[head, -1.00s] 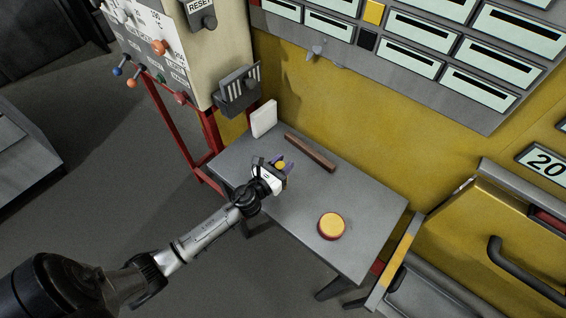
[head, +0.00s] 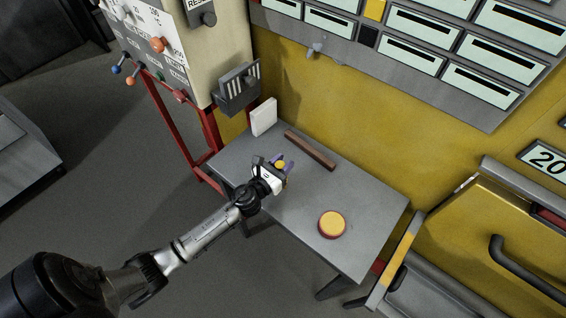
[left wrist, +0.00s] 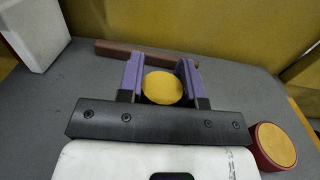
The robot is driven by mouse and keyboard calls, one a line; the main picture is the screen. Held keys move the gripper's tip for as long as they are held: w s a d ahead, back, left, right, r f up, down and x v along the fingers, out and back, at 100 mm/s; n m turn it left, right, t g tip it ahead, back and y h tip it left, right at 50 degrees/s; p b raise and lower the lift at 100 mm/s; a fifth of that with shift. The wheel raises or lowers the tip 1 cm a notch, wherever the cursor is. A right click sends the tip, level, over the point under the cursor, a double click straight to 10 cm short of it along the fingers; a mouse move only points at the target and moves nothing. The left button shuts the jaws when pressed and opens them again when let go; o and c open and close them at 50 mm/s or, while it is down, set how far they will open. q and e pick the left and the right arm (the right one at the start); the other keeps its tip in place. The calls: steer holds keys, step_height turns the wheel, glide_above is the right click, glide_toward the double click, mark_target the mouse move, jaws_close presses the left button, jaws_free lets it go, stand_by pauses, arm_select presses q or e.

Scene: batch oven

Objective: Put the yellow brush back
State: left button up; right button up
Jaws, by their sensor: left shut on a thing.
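My left gripper (head: 281,166) is over the left part of the grey table (head: 300,228). Its purple fingers are shut on a round yellow thing, which I take to be the yellow brush (left wrist: 162,88). Only its round yellow end shows clearly in the left wrist view; the rest is hidden. In the head view the brush is a small yellow spot (head: 280,164) between the fingers. I cannot tell whether it touches the table. My right gripper is not in view.
A round tin-like thing with yellow top and red side (head: 332,225) stands on the table's right part. A brown bar (head: 310,150) lies along the back. A white block (head: 264,117) stands at the back left corner. The yellow oven wall (head: 340,120) rises behind; the table's middle is clear.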

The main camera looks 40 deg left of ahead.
arm_select(q)
steer(key=shift+f, duration=0.3)
steer(key=o, duration=1)
